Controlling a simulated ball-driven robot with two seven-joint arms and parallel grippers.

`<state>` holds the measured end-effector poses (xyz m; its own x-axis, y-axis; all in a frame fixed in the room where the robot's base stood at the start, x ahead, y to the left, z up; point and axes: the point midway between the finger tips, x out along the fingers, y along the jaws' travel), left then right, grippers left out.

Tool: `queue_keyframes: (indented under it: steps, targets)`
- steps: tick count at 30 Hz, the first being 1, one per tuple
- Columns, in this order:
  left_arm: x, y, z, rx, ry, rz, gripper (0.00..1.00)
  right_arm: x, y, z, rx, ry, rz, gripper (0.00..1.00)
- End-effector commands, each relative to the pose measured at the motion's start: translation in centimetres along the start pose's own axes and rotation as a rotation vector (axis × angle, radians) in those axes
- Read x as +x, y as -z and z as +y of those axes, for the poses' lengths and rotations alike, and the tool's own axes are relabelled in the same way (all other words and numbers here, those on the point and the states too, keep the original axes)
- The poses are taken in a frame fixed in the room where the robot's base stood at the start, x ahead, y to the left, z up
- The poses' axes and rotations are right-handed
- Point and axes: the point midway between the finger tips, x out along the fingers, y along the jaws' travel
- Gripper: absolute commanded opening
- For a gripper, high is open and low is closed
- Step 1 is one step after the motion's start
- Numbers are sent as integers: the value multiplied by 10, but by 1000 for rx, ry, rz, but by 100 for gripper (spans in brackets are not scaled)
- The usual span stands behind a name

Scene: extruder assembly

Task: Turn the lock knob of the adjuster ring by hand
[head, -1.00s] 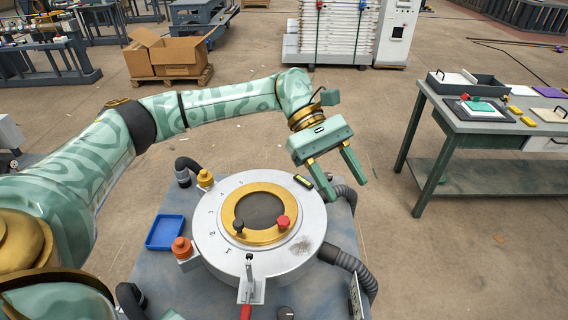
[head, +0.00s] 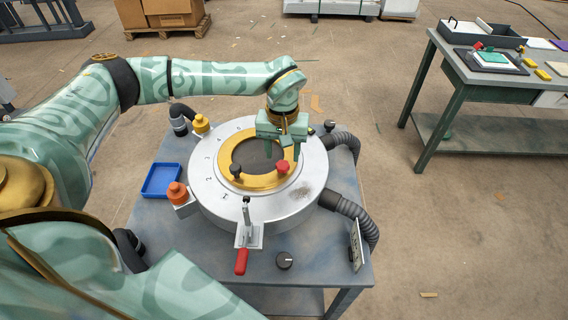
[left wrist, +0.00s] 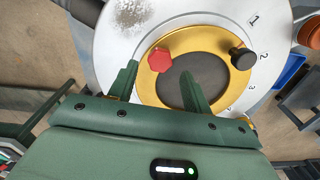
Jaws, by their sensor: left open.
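The gold adjuster ring (head: 228,177) lies on the round silver housing (head: 215,205), around a dark centre. It carries a red knob (head: 283,167) and a black knob (head: 235,170); I cannot tell by marking which is the lock knob. My left gripper (head: 281,150) is open and empty over the far right part of the ring, close to the red knob. In the left wrist view, the fingers (left wrist: 158,74) point at the red knob (left wrist: 159,60), one to each side of it. I see no contact. The black knob (left wrist: 242,58) is right of the fingers.
A toggle clamp with a red handle (head: 241,261) stands at the housing's front. Orange (head: 177,192) and yellow (head: 201,123) caps and a blue tray (head: 161,180) are on the left. Black hoses (head: 345,205) run along the right. A green side table (head: 470,130) stands apart at right.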

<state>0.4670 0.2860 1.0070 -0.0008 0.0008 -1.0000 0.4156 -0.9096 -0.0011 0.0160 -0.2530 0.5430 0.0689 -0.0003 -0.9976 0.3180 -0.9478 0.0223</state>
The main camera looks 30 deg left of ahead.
Motion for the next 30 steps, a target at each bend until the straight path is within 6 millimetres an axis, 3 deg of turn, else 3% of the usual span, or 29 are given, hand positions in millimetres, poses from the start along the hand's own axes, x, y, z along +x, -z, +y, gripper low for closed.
queue_keyframes:
  steps: [1,8,12,24,28,30]
  targets:
    - [13,0,0,0,1,-3,49,11,-3,-1,0,2,-5,36]
    - [37,0,0,-1,1,-4,49,37,-11,-4,0,7,-20,36]
    - [30,0,0,-2,0,0,49,31,-9,-3,0,5,-17,36]
    - [32,0,0,-1,-1,0,49,27,-8,-2,0,5,-14,36]
    - [32,0,0,-1,-1,0,16,27,-8,-2,0,5,-14,36]
    - [32,0,0,-1,-1,0,14,27,-8,-2,0,5,-14,36]
